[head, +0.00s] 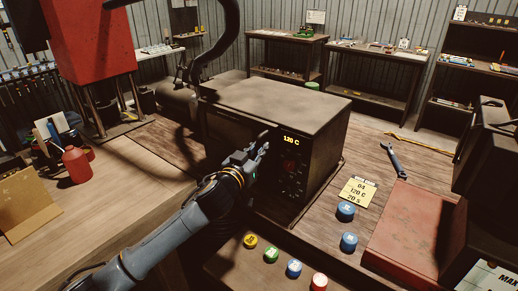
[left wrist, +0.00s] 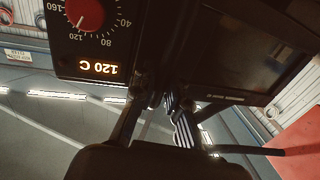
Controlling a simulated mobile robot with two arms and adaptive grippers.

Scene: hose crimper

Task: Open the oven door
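The oven (head: 285,102) is a dark box on the bench in the middle of the head view. In the left wrist view the picture is upside down, with the control panel (left wrist: 95,35) on the left and the dark door window (left wrist: 232,45) on the right; the door looks shut. My left gripper (head: 262,145) is at the oven front, beside the panel. In the left wrist view its fingers (left wrist: 156,98) stand apart at the door's edge. A dark shape lies between the tips; I cannot tell if they grip it.
A red bottle (head: 76,165) stands left. Bench top left of the oven is mostly clear.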

